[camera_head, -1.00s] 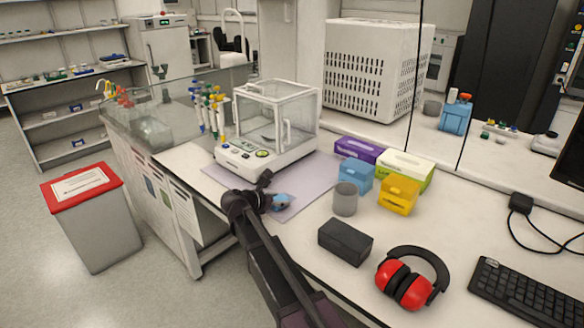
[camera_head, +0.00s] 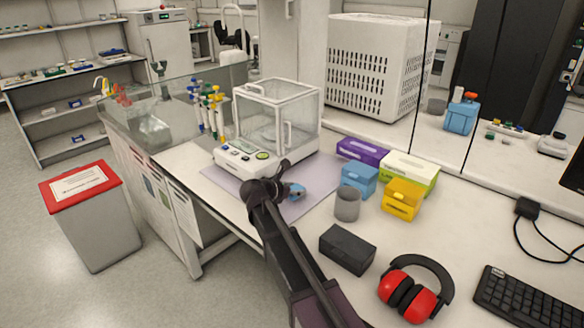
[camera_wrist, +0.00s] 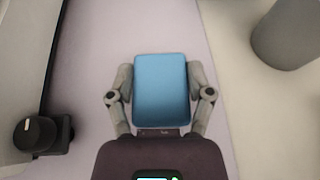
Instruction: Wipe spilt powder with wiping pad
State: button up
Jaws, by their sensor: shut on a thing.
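My gripper (camera_wrist: 161,95) is shut on a blue wiping pad (camera_wrist: 161,90), with a finger along each side of it in the wrist view. In the head view the pad (camera_head: 297,190) shows in part beside my gripper (camera_head: 287,188), over the pale lilac mat (camera_head: 315,192) in front of the balance (camera_head: 268,130). I cannot tell whether the pad touches the mat. I cannot make out any spilt powder; the pad and my arm hide part of the mat.
A grey cup (camera_head: 347,205), a blue box (camera_head: 358,178) and a yellow box (camera_head: 402,199) stand right of the mat. A dark box (camera_head: 347,249) and red ear muffs (camera_head: 408,295) lie nearer the front. The bench's front-left edge is under my arm.

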notch_tip(320, 180, up, 2)
jog(key=shift+w+r+p, duration=0.1)
jog(key=shift+r+p, duration=0.1)
jog(key=shift+p, duration=0.55)
notch_tip(320, 180, up, 4)
jog(key=p, duration=0.3)
jog(key=shift+f+p, duration=0.1)
jog(key=shift+p, duration=0.25)
jog(key=shift+f, duration=0.1)
